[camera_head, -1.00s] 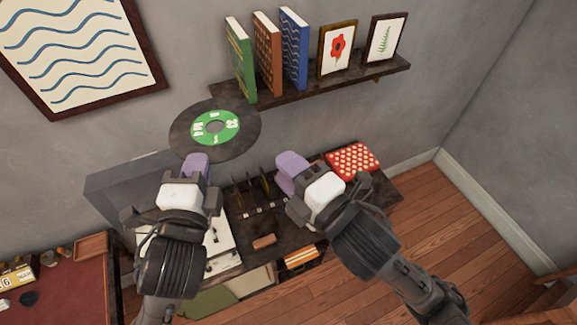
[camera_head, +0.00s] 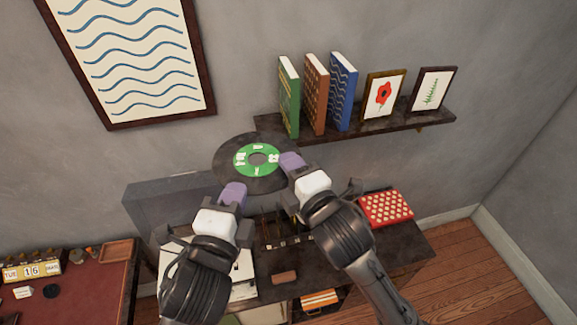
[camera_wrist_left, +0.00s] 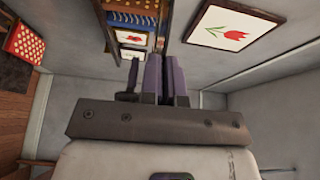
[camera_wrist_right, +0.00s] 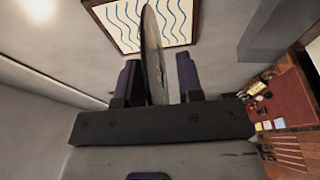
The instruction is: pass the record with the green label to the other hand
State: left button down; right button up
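The record with the green label (camera_head: 227,157) is a dark disc held up off the furniture, its label facing the head camera. My left gripper (camera_head: 234,192) is shut on its lower left rim; in the left wrist view the left fingers (camera_wrist_left: 165,80) are close together. My right gripper (camera_head: 290,162) is at the record's right side and overlaps its edge in the head view. In the right wrist view the right fingers (camera_wrist_right: 158,80) are wide apart, with the record (camera_wrist_right: 152,50) edge-on between them, nearer the left finger and apart from the right one.
A wall shelf (camera_head: 385,124) with books and small frames is close behind and right of the record. Below is a dark cabinet top (camera_head: 345,262) with a rack and a red dotted box (camera_head: 386,208). A desk (camera_head: 90,295) is at lower left.

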jog(key=shift+w+a, duration=0.15)
jog(key=shift+w, duration=0.1)
jog(key=c, duration=0.6)
grip_shut()
jog(key=shift+f, duration=0.1)
